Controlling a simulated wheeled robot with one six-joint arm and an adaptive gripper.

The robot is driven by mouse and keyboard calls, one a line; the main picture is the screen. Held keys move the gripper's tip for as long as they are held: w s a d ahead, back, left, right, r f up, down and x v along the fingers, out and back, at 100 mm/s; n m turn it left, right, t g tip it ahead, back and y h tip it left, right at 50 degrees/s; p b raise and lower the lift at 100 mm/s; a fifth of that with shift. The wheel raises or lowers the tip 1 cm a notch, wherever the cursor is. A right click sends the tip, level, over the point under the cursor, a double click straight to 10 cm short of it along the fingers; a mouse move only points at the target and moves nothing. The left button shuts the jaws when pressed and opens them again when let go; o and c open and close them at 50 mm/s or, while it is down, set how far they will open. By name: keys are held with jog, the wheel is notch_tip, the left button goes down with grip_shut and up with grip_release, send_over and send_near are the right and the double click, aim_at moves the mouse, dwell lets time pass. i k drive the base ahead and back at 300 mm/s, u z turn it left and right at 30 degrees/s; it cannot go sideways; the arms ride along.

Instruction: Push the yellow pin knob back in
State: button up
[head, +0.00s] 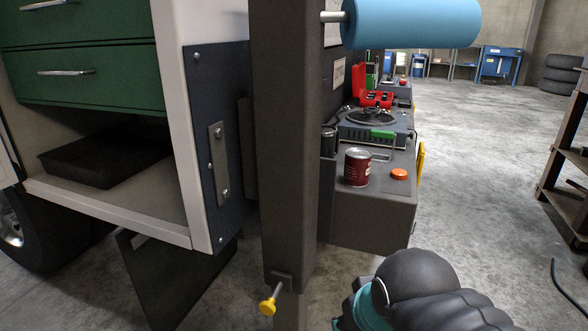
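The yellow pin knob (268,306) sits at the lower front of a dark upright post (285,150). A bare metal shaft shows between the knob and a small block (284,281) on the post, so the knob stands out from the post. Part of my arm, dark with a teal band, shows at the bottom right of the knob, apart from it. My gripper's fingers are not visible.
A cabinet with green drawers (85,76) and a dark tray (105,158) stands at left. A blue roll (410,23) juts from the post's top. Behind, a bench (372,217) holds a red can (357,167) and an orange cap (399,174). Open concrete floor lies right.

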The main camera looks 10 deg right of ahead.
aim_at(267, 307)
jog(key=u, duration=2.35)
jog(key=k, duration=0.4)
jog(key=z, duration=0.5)
